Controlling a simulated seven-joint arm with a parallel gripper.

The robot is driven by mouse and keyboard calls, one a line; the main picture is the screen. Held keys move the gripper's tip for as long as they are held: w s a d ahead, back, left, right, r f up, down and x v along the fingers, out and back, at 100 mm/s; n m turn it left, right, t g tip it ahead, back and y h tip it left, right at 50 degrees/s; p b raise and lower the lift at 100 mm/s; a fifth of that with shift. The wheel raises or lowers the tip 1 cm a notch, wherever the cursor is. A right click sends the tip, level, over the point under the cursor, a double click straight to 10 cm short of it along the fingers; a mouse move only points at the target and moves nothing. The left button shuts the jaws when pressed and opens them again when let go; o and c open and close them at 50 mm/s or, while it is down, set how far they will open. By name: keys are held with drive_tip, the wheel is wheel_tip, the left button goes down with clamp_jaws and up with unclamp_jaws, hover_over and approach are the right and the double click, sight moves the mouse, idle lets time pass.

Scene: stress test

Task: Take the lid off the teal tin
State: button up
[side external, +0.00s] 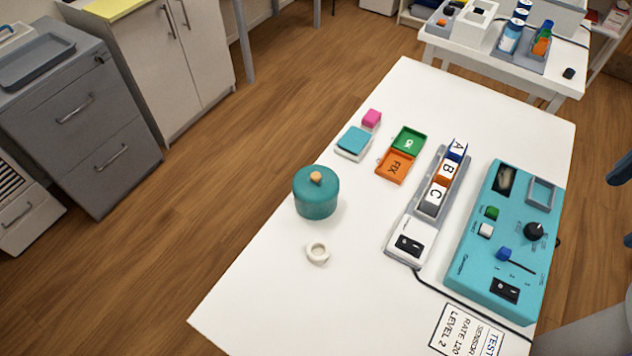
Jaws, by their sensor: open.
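The teal tin (316,203) stands upright near the left edge of the white table. Its teal lid (311,184) sits on top, with a small tan knob (316,176) in the middle. The lid appears level and rests on the tin. My gripper is not in view, and nothing touches the tin or the lid.
A white ring (318,261) lies just in front of the tin. A block rack (407,222) and teal control panel (501,290) stand to the right. The table's (262,305) front left is clear.

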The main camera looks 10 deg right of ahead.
drive_tip(key=w+a+r+m, duration=0.3)
drive_tip(key=w+a+m, duration=0.2)
drive_tip(key=w+a, duration=0.5)
drive_tip(key=m, duration=1.7)
hover_over(316, 175)
wheel_tip(316, 175, down, 3)
wheel_tip(316, 175, down, 17)
drive_tip(key=shift+r, duration=0.1)
drive_tip(key=shift+c, duration=0.3)
drive_tip(key=c, duration=1)
drive_tip(key=shift+c, duration=0.2)
